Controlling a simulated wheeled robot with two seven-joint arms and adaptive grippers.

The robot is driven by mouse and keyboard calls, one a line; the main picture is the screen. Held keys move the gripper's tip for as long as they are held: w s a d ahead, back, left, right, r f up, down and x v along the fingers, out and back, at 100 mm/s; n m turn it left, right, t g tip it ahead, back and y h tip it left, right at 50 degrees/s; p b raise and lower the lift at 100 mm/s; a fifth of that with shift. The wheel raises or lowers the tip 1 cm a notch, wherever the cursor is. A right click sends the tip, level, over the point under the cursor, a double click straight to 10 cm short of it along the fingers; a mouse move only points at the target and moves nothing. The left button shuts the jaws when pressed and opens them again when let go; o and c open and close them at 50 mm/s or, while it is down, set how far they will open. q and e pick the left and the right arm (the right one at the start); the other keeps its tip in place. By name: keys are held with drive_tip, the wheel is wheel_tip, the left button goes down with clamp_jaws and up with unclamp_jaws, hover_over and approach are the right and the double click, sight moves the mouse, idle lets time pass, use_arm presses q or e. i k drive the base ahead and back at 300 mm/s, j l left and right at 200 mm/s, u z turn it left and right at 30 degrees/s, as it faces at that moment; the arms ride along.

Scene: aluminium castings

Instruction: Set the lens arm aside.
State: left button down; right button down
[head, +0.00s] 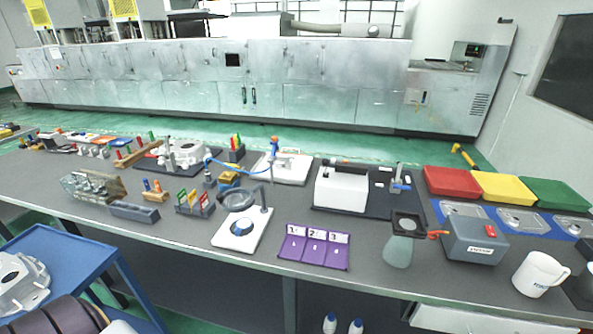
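The lens arm appears to be the dark ring-shaped lens (237,199) joined to an upright post (265,197) at the middle of the bench. The ring is over the back part of a white base plate (225,240). A round white and blue part (241,228) sits on the plate in front of the ring and shows clear of it in this view. Neither of my grippers shows in the head view, and nothing is touching the lens arm.
A purple three-section tray (313,264) lies right of the base plate. A rack of coloured pieces (194,206) stands to its left. A white box (341,187), a grey box (473,242) and a mug (540,274) are further right.

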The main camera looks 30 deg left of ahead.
sight(221, 198)
drive_tip(key=u, duration=0.95)
